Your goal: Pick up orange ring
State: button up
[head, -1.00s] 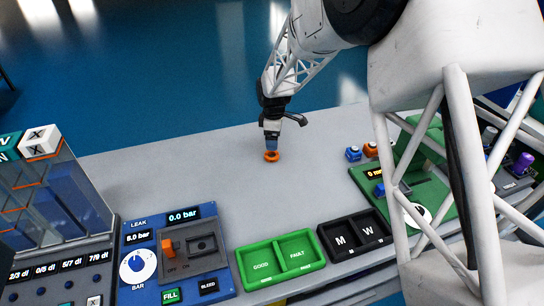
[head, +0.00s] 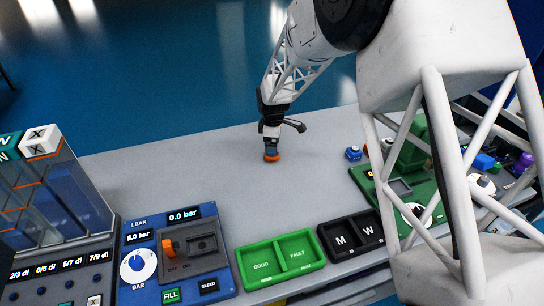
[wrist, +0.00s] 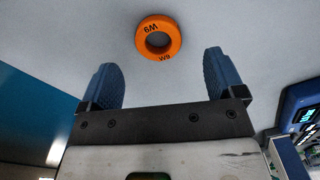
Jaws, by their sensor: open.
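The orange ring (head: 271,157) lies flat on the grey bench top (head: 200,165), near its back edge. In the wrist view the ring (wrist: 158,56) shows dark lettering and sits beyond the fingertips, roughly centred between them.
A green GOOD/FAULT tray (head: 281,282) and a black M/W tray (head: 377,240) stand at the bench front. A blue leak panel (head: 130,236) is at front left. A green fixture (head: 364,185) is at right, partly behind my arm. Bench around the ring is clear.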

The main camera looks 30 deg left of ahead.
jog(key=shift+w+f, duration=0.15)
jog(key=shift+f, duration=2.45)
jog(key=c, duration=1)
jog(key=shift+r, duration=0.15)
jog(key=shift+r, duration=0.55)
jog(key=shift+s+d+r, duration=0.15)
jog(key=shift+r, duration=0.4)
jog(key=shift+s+d+r, duration=0.15)
jog(key=shift+r, duration=0.4)
jog(key=s+d, duration=0.3)
jog(key=s, duration=0.1)
jog(key=s+d+r, duration=0.1)
jog(key=s+d, duration=0.5)
jog(key=s, duration=0.1)
jog(key=shift+s+d+r, duration=0.2)
jog(key=shift+s+d, duration=0.1)
jog(key=shift+s, duration=0.05)
